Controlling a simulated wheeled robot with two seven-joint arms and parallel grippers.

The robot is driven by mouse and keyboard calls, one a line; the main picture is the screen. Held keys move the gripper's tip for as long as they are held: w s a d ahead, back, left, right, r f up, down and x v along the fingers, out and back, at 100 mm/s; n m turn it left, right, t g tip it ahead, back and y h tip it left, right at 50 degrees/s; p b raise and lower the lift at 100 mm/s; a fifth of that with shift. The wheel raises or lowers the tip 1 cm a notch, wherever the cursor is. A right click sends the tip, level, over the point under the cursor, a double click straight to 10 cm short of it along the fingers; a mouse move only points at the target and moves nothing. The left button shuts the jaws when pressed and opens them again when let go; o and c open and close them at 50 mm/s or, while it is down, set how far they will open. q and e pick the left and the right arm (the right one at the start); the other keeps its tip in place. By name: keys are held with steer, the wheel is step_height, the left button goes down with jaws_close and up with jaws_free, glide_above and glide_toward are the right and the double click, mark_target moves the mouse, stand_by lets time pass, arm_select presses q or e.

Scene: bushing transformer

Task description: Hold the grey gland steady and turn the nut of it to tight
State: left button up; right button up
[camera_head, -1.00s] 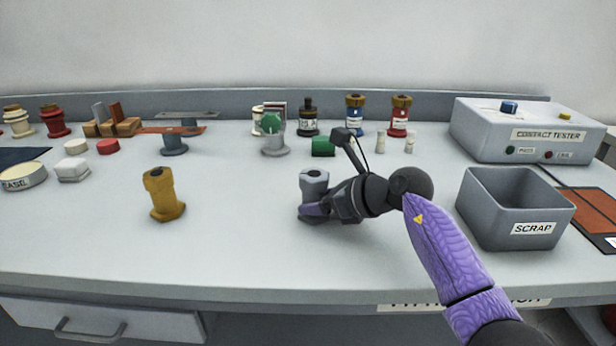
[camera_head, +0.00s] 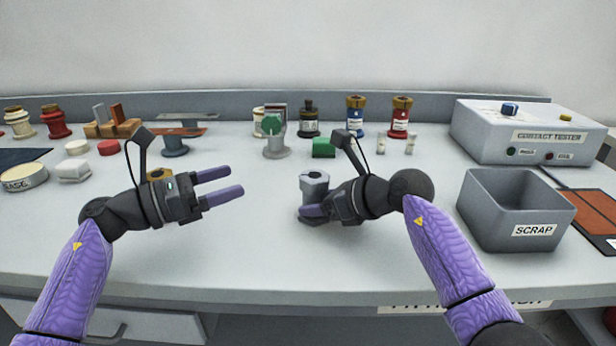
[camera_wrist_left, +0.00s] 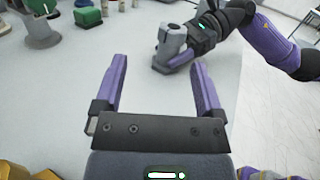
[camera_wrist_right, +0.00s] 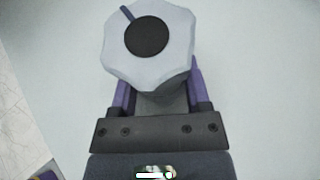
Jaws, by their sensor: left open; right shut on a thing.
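The grey gland (camera_head: 312,218) stands upright on the bench, centre right in the head view. Its pale grey nut (camera_head: 314,177) sits on top. In the right wrist view the nut (camera_wrist_right: 168,72) is many-sided, with a dark round centre and a dark blue mark at its upper left. My right gripper (camera_head: 318,210) is shut on the gland's body below the nut. My left gripper (camera_head: 226,186) is open and empty, to the left of the gland, its fingers pointing toward it. The left wrist view shows the gland (camera_wrist_left: 170,46) ahead, beyond the open fingertips.
A brass gland (camera_head: 160,174) is mostly hidden behind my left gripper. The grey SCRAP bin (camera_head: 533,231) stands at the right, before the contact tester (camera_head: 530,130). A grey stand with a green disc (camera_head: 272,138) and a green block (camera_head: 324,148) stand behind the gland. The front middle is clear.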

mark_target(308, 177)
arm_select(q)
steer(key=d, duration=0.1)
steer(key=d+f+m+g, duration=0.1)
steer(key=d, duration=0.1)
steer(key=shift+s+d+f+g, duration=0.15)
steer(key=shift+s+f+g, duration=0.1)
steer(key=shift+g, duration=0.15)
steer(key=x, duration=1)
steer(key=shift+w+d, duration=0.3)
steer(key=c, duration=1)
steer(key=shift+w+m+g, duration=0.15)
steer(key=shift+m+g, duration=0.35)
steer(key=shift+g, duration=0.1)
steer(key=shift+m+g+h, duration=0.3)
steer(key=shift+h, duration=0.1)
